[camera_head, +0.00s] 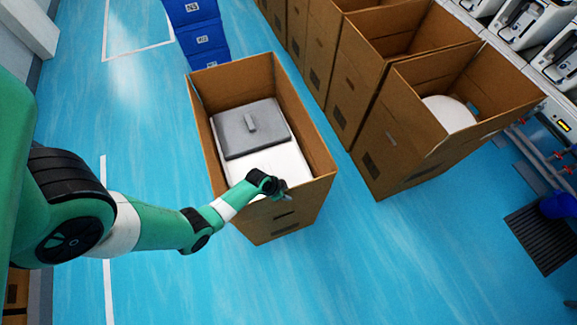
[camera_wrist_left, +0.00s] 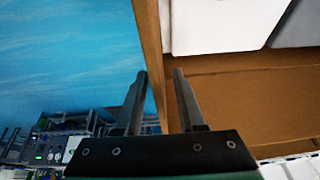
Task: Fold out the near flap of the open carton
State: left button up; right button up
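The open brown carton (camera_head: 283,222) stands on the blue floor in the middle of the head view. Inside it are a grey slab with a raised handle (camera_head: 250,128) and a white item (camera_head: 283,163). My left gripper (camera_head: 284,190) is at the carton's near edge, where the near flap stands roughly upright; the gripper partly covers that edge. In the left wrist view, the two fingers (camera_wrist_left: 157,74) are apart, and the cardboard edge (camera_wrist_left: 149,45) runs between them. I cannot tell whether either finger touches it. My right gripper is out of view.
More open cartons (camera_head: 415,125) stand in a row to the right, the nearest holding a round white item (camera_head: 448,113). Blue crates (camera_head: 199,38) are stacked behind. Machines (camera_head: 535,25) line the far right. Floor in front of the carton is clear.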

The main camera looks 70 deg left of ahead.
pick_arm(q)
grip_shut()
dwell(1.4)
